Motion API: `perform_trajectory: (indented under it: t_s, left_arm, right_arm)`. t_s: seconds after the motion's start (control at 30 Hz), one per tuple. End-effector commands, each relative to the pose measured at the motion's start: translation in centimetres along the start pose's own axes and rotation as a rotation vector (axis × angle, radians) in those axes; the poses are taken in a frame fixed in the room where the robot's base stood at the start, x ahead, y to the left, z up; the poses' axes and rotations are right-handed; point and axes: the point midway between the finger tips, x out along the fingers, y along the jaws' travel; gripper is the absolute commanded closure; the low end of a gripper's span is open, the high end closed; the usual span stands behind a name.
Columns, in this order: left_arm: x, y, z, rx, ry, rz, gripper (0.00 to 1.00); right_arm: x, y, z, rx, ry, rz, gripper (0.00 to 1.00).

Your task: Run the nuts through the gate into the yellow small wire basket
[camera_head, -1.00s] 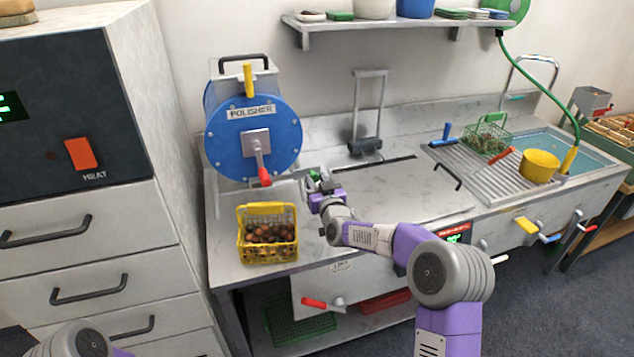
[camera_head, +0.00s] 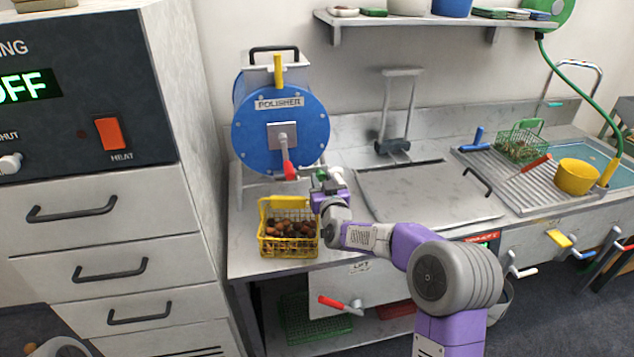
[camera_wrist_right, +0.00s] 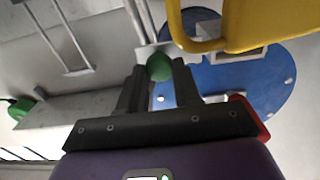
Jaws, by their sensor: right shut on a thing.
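The yellow small wire basket (camera_head: 267,244) stands on the bench front left, below the blue polisher (camera_head: 262,134). Brown nuts (camera_head: 290,228) lie in it. My right gripper (camera_head: 326,180) is just right of and behind the basket, beside the polisher's red-tipped crank (camera_head: 285,160). In the right wrist view its fingers are shut on a green knob (camera_wrist_right: 160,67). The gate itself I cannot make out clearly. Only a grey part of my left arm shows at the lower left; its gripper is out of view.
A flat grey lid (camera_head: 430,192) lies right of my gripper. Further right are a green wire basket (camera_head: 522,146), a yellow pot (camera_head: 577,176) and a sink. A red-handled lever (camera_head: 338,303) sticks out at the bench front. A yellow bar (camera_wrist_right: 225,35) is close in the wrist view.

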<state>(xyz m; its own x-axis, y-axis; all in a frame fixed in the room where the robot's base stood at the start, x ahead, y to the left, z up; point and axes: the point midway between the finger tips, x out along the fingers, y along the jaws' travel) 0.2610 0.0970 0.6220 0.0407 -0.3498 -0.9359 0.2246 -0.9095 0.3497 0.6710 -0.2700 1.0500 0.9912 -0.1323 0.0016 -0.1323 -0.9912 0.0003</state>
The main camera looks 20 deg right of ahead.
Motion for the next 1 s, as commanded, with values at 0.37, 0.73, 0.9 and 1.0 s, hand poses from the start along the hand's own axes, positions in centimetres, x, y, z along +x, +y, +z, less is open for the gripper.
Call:
perform_trajectory:
  t_s: [0.37, 0.73, 0.9, 1.0]
  left_arm:
    - [0.0, 0.0, 0.0, 0.000, 0.000, 0.000, 1.00]
    - [-0.1, 0.0, 0.0, 0.000, 0.000, 0.000, 1.00]
    - [-0.2, 0.1, 0.0, 0.000, 0.000, 0.000, 1.00]
    - [-0.3, 0.1, 0.0, 0.000, 0.000, 0.000, 1.00]
  right_arm:
    - [0.1, -0.5, 0.1, 0.001, -0.003, -0.009, 0.42]
    - [-1.4, -0.4, 0.0, 0.000, -0.003, -0.008, 0.42]
    - [-3.9, -0.4, -0.1, 0.001, -0.003, -0.009, 0.42]
    - [-5.3, -0.4, 0.0, 0.001, -0.003, -0.010, 0.42]
